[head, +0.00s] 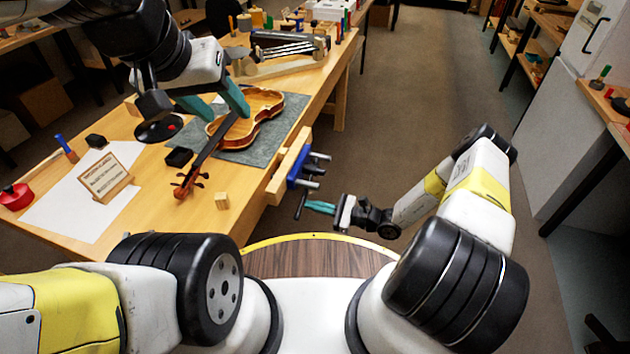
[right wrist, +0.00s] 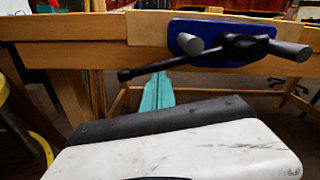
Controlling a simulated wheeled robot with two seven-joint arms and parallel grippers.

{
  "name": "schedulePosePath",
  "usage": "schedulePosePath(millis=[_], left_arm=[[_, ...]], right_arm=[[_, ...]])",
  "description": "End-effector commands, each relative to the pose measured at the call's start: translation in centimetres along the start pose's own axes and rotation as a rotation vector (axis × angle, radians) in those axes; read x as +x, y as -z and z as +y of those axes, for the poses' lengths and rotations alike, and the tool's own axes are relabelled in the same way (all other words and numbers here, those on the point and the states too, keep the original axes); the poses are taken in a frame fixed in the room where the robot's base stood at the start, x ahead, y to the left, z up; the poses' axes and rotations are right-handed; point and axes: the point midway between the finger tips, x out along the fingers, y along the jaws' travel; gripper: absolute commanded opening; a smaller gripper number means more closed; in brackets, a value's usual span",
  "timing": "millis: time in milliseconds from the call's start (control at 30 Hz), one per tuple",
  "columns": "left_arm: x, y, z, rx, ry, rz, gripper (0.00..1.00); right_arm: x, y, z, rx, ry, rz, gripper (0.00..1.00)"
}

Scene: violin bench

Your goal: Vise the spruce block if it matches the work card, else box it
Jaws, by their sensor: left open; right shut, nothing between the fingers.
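A small pale wood block (head: 221,201), likely the spruce block, sits on the bench near its front edge, by the violin's scroll. A wood-framed card (head: 105,178) stands at the left; its print is too small to read. The blue vise (head: 300,165) is on the bench's right side, its dark bars sticking out. It also shows in the right wrist view (right wrist: 225,43). My left gripper (head: 226,108) is open and empty above the violin. My right gripper (head: 320,207) is shut and empty, beside the vise handle. It also shows in the right wrist view (right wrist: 157,92).
A violin (head: 250,115) lies on a grey mat (head: 285,130). White paper (head: 70,215) lies under the card. A black block (head: 179,157), a black disc (head: 159,130) and a red round item (head: 15,196) are on the bench. The floor right of the bench is clear.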

Motion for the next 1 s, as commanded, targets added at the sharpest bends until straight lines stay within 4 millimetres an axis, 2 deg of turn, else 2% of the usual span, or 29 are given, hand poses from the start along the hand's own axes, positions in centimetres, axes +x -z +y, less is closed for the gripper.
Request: schedulePosePath(millis=[467, 1000], left_arm=[[0.0, 0.0, 0.0, 0.0, 0.0, 0.0, 0.48], [0.0, 0.0, 0.0, 0.0, 0.0, 0.0, 0.48]], right_arm=[[-0.1, -5.5, -0.3, 0.451, -0.009, -0.002, 0.0], [-0.1, -10.5, -3.4, 0.954, -0.018, -0.003, 0.0]])
